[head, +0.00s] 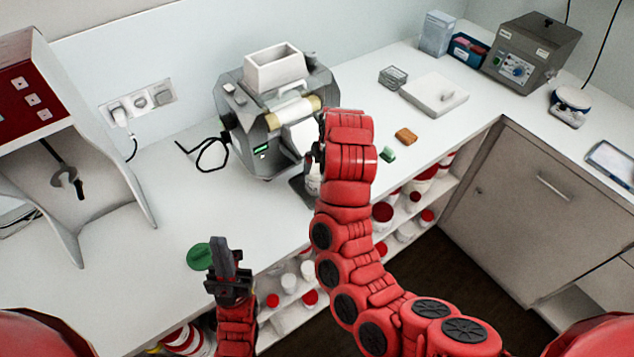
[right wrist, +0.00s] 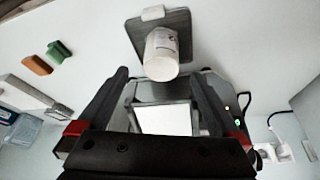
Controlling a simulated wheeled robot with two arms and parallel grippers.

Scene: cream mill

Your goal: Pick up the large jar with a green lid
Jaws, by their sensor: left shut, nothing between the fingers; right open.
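A round green lid (head: 199,257) lies on the counter at lower left in the head view; no jar body shows under it. My left gripper (head: 226,244) is shut and empty just to its right, its fingers overlapping the lid's edge in the picture. A white jar (right wrist: 162,54) without a visible green lid stands on a grey plate (right wrist: 178,22) in the right wrist view. It also shows partly in the head view (head: 313,184), mostly hidden by my right arm. My right gripper (right wrist: 162,78) is open, with its fingers spread towards the jar; contact cannot be told.
A grey mill (head: 262,125) with a white hopper stands behind the jar. A green block (head: 387,154) and an orange-brown block (head: 406,136) lie to the right. Several red-lidded white jars (head: 383,213) fill shelves below.

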